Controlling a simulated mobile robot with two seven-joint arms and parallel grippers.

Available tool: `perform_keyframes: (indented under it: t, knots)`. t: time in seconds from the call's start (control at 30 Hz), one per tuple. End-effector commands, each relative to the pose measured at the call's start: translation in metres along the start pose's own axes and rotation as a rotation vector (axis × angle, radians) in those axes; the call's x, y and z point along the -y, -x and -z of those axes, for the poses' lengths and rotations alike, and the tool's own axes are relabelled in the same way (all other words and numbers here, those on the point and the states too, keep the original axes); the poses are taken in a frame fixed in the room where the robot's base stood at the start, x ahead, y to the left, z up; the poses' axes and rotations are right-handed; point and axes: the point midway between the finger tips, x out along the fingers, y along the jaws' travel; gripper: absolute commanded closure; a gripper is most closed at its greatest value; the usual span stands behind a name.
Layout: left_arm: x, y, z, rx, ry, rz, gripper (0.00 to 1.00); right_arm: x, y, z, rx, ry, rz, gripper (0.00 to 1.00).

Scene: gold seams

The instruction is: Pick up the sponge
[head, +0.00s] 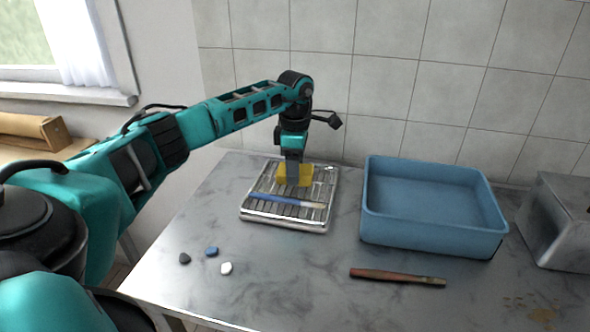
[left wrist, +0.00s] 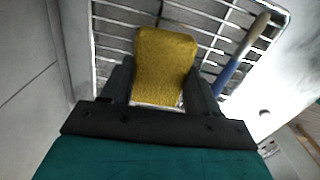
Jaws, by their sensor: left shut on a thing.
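The yellow sponge (head: 295,175) is at the back part of the metal wire rack (head: 285,222). My left gripper (head: 293,168) comes down on it from above and is shut on it. In the left wrist view the sponge (left wrist: 165,62) sits between the two dark fingers of my left gripper (left wrist: 160,92). The rack bars (left wrist: 118,18) show behind the sponge. I cannot tell whether the sponge still touches the rack. My right gripper is not in view.
A blue-handled tool (head: 285,199) lies across the rack. A blue basin (head: 432,235) stands right of it. A brown-handled tool (head: 397,277) and several small pieces, one white (head: 226,268), lie in front. A metal box (head: 560,225) stands far right.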

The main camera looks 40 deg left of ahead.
Motion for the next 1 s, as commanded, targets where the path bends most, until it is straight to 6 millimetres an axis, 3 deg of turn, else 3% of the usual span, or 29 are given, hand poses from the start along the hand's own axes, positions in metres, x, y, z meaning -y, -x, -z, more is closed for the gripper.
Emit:
perform_keyframes:
  t: [0.27, 0.7, 1.0]
  knots:
    - [-0.001, 0.044, -0.001, 0.004, 0.000, -0.004, 0.68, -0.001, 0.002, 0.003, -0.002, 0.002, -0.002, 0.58]
    - [-0.001, 0.155, 0.000, 0.002, 0.001, -0.002, 0.68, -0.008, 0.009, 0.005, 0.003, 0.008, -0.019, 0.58]
    - [0.000, 0.191, 0.000, 0.000, 0.000, 0.001, 0.68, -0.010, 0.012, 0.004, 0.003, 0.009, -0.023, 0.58]
